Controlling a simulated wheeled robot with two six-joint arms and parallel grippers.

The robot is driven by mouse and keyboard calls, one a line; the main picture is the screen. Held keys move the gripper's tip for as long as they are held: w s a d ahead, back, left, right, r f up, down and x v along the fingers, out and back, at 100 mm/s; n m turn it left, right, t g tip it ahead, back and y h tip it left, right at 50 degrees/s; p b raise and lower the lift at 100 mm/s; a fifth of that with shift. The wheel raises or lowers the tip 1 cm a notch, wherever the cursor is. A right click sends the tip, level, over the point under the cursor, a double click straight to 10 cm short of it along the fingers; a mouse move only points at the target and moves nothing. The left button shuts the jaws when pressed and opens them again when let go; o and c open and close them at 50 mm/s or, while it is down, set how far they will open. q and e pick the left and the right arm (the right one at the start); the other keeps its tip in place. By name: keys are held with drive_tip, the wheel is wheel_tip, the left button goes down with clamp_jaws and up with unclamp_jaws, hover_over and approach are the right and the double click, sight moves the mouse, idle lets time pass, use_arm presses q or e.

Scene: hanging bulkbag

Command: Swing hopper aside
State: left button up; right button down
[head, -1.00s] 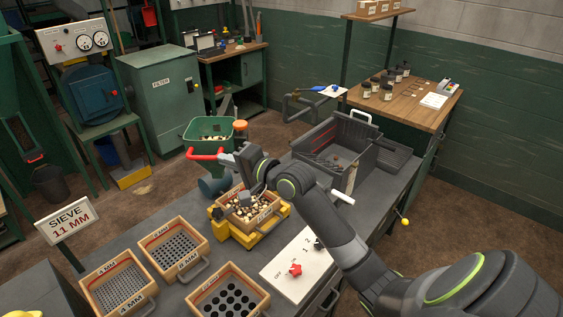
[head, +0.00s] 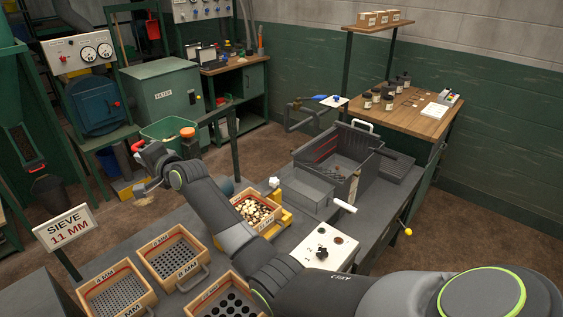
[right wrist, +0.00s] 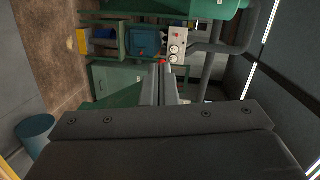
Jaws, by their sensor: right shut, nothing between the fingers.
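The green hopper (head: 165,131) is at the left in the head view, to the left of the sieve shaker and clear of it. Its short red handle (head: 138,146) sticks out on the near left side. My right gripper (head: 143,157) is right by this handle; whether it touches it I cannot tell, as my wrist covers part of the hopper. In the right wrist view its two fingers (right wrist: 164,86) are together with nothing between them. The hopper's dark post (head: 235,150) stands beyond my right arm. My left gripper is not in view.
A wooden sieve box of pale and dark pieces (head: 257,209) sits on the yellow shaker. Several sieve trays (head: 172,257) lie in front. A grey metal box (head: 303,193), a big grey bin (head: 340,160) and a white switch panel (head: 340,243) are to the right.

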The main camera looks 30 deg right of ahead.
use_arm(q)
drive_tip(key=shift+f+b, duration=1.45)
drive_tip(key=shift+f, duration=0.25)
use_arm(e)
drive_tip(key=shift+a+r+x, duration=0.1)
drive_tip(key=shift+r+x, duration=0.05)
drive_tip(key=shift+x, duration=0.8)
drive_tip(key=shift+a+r+x, duration=0.1)
drive_tip(key=shift+r+x, duration=0.05)
drive_tip(key=shift+x, duration=0.85)
drive_tip(key=shift+a+r+x, duration=0.1)
drive_tip(key=shift+r+x, duration=0.05)
drive_tip(key=shift+x, duration=0.8)
drive_tip(key=shift+d, duration=0.1)
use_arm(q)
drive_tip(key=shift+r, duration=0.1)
